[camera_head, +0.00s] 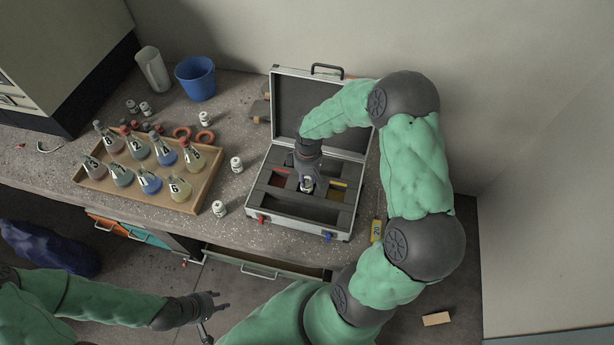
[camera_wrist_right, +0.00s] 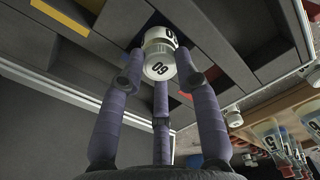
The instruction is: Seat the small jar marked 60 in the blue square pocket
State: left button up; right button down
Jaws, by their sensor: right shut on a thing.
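My right gripper (camera_head: 307,178) is over the middle of the open case (camera_head: 262,207). Its three fingers are shut on the small white jar marked 60 (camera_wrist_right: 160,62), whose lid and printed number show in the right wrist view. In the head view the jar (camera_head: 307,185) is partly covered by the gripper. A blue patch (camera_wrist_right: 156,20) of the pocket shows just behind the jar in the wrist view. I cannot tell whether the jar touches the pocket. My left gripper (camera_head: 219,304) is open and empty, in front of the bench.
The case also has a red pocket (camera_head: 279,178) and a yellow pocket (camera_head: 335,194). A wooden tray (camera_head: 147,196) of numbered flasks stands left. Loose jars (camera_head: 237,165) (camera_head: 219,208) stand between tray and case. A blue cup (camera_head: 195,77) is at the back. An open drawer (camera_head: 260,262) juts out below.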

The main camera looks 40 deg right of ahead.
aim_at(307, 180)
jog(key=shift+f, duration=0.25)
jog(key=shift+f+b, duration=0.25)
jog(key=shift+b, duration=0.15)
dwell(0.3)
jog(key=shift+c, duration=1.2)
grip_release()
jog(key=shift+r, duration=0.1)
jog(key=shift+r+p, duration=3.5)
jog(key=shift+r, duration=0.95)
